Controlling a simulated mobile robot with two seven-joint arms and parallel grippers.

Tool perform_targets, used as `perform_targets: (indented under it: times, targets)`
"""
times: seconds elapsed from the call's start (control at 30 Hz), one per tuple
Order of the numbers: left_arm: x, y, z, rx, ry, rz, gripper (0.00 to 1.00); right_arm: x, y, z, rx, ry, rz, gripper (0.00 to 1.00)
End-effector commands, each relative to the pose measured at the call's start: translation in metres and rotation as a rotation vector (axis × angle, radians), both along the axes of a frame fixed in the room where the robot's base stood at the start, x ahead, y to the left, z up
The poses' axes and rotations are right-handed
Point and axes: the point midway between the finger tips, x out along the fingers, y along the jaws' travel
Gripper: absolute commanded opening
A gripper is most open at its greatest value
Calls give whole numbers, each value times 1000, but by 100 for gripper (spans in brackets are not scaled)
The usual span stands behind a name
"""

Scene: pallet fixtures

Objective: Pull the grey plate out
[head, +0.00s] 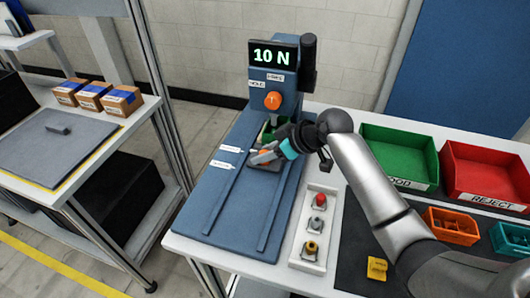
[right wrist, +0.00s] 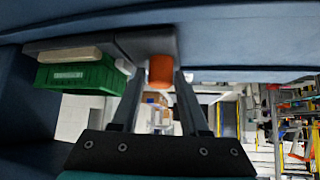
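The grey plate (right wrist: 145,42) shows in the right wrist view with an orange handle (right wrist: 160,70) at its near end. A green box (right wrist: 76,76) is by the plate's far part. In the head view, the plate is mostly hidden by my right gripper (head: 262,156), which is low over the blue fixture (head: 222,200) in front of the press. In the right wrist view its two fingers (right wrist: 160,80) stand either side of the orange handle, with a thin gap seeming to show on both sides. My left gripper is not in view.
The press (head: 272,85) reads 10 N and has an orange knob. A button box (head: 313,230) stands right of the fixture. Green (head: 398,160) and red (head: 485,170) bins are at the right. A side table (head: 60,190) is at the left. The fixture's front is clear.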

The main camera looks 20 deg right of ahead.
Motion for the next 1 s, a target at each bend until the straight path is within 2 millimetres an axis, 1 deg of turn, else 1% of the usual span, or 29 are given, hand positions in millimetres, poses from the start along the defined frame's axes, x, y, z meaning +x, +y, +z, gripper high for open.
perform_targets:
  times: [0.03,0.37,1.0]
  targets:
    - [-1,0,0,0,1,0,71,0,0,0,0,0,0,37]
    - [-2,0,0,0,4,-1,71,0,0,0,1,0,-1,0]
    - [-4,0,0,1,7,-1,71,0,-1,0,0,1,-1,0]
